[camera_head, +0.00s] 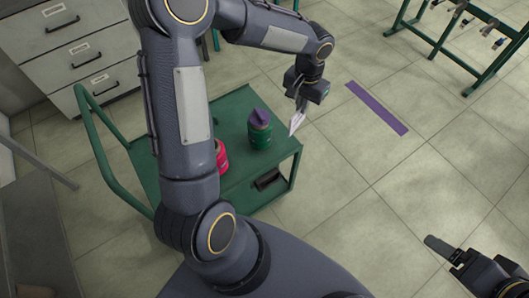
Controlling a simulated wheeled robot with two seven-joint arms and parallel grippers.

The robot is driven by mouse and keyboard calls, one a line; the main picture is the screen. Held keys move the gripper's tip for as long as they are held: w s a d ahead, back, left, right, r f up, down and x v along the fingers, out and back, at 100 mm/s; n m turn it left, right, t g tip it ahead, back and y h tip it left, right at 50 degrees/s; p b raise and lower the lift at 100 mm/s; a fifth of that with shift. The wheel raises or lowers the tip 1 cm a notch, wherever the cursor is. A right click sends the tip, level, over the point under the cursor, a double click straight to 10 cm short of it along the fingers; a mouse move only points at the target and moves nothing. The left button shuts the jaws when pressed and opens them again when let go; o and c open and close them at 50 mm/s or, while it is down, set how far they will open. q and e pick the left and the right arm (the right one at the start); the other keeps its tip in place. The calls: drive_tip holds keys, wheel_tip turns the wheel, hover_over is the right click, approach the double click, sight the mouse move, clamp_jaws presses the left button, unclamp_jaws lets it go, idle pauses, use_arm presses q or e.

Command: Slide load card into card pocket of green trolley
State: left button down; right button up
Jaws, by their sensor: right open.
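The green trolley (232,110) stands left of centre, partly hidden behind my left arm. A dark card pocket (267,180) is on its near side, below the top edge. My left gripper (299,103) is above the trolley's right edge and points down. It is shut on a thin whitish piece, the load card (297,122), seen nearly edge-on. The card is above and right of the pocket, apart from it. My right gripper (447,254) is at the lower right, over the floor, open and empty; it is partly cut off by the frame.
On the trolley stand a green bobbin with purple top (260,130) and a red bobbin (221,156), partly hidden by my arm. Grey drawers (80,45) are at upper left, a green-framed rack (455,45) at upper right. A purple strip (377,108) marks the clear tiled floor.

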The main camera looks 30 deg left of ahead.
drive_tip(key=shift+o, duration=1.3)
wheel_tip(320, 180, down, 28)
drive_tip(key=b, duration=2.5)
use_arm(q)
drive_tip(key=s+a+f+m+b, duration=0.1)
drive_tip(key=s+f+m+b, duration=0.1)
drive_tip(key=f, duration=1.1)
drive_tip(key=s+a+f+m+b, duration=0.2)
drive_tip(key=s+f+b, duration=0.3)
drive_tip(key=f, duration=0.9)
drive_tip(key=shift+s+a, duration=0.25)
drive_tip(key=shift+a, duration=0.05)
use_arm(e)
wheel_tip(320, 180, down, 7)
drive_tip(key=shift+d, duration=0.15)
use_arm(q)
drive_tip(key=shift+r, duration=0.1)
drive_tip(key=shift+f, duration=0.3)
use_arm(e)
drive_tip(key=shift+f, duration=0.2)
use_arm(q)
drive_tip(key=shift+f+b, duration=2.05)
drive_tip(key=shift+f, duration=0.75)
use_arm(e)
drive_tip(key=shift+f, duration=1.8)
use_arm(q)
drive_tip(key=shift+f, duration=0.1)
